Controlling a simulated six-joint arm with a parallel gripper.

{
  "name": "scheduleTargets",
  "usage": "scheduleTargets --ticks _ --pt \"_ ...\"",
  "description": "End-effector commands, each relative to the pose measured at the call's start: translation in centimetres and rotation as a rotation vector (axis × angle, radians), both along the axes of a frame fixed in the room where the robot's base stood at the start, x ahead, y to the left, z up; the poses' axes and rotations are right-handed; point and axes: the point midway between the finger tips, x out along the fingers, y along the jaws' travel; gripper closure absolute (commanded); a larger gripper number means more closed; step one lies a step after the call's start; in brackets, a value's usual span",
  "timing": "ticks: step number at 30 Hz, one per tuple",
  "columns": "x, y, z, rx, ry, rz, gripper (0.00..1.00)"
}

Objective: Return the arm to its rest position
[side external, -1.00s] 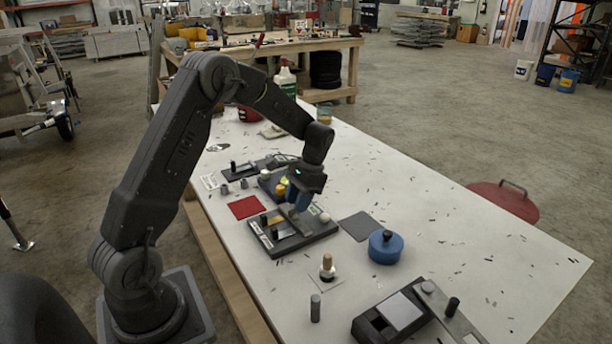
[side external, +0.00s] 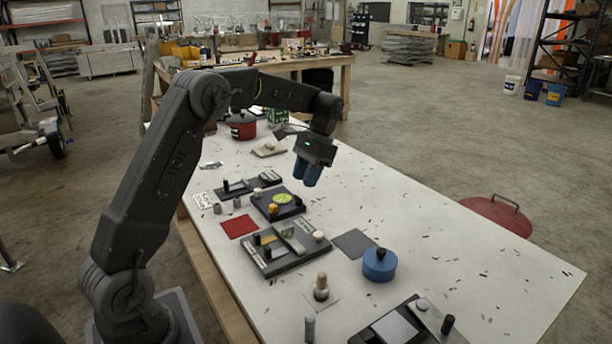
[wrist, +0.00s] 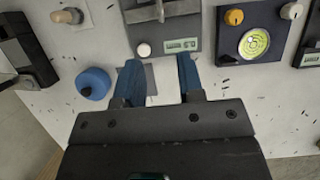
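My gripper (side external: 308,172) hangs above the white table, higher than the devices on it. In the wrist view its two blue fingers (wrist: 158,75) are spread apart with nothing between them, so it is open and empty. Below it in the side view is a black device with a slider and white knob (side external: 284,248). Behind that stands a dark box with a yellow-green round dial (side external: 282,199) and a yellow knob. Both devices also show in the wrist view, the slider device (wrist: 162,30) ahead of the fingers and the dial box (wrist: 254,42) to the right.
A blue round pot (side external: 379,265) with a black knob stands to the right of a grey square (side external: 353,243). A wooden peg (side external: 321,287) stands at the front. A red square (side external: 238,226) lies at left. A red pot (side external: 242,127) stands at the back. The table's right side is mostly clear.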

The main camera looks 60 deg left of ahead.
Motion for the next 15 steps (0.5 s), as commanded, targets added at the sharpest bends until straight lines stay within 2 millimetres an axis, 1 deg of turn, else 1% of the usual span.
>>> scheduleTargets --ticks 2,4,8,11,12,15 --pt "-0.1 -0.1 0.2 0.002 -0.005 -0.001 0.65" --pt "-0.3 -0.6 0.8 0.007 -0.023 -0.004 0.65" --pt "-1.7 -2.8 3.3 0.03 -0.101 -0.014 0.65" --pt "-3.6 -5.4 5.7 0.051 -0.192 -0.024 0.65" --pt "-4.5 -6.4 6.5 0.057 -0.231 -0.026 0.65" --pt "-7.1 -8.8 8.2 0.068 -0.327 -0.03 0.65"
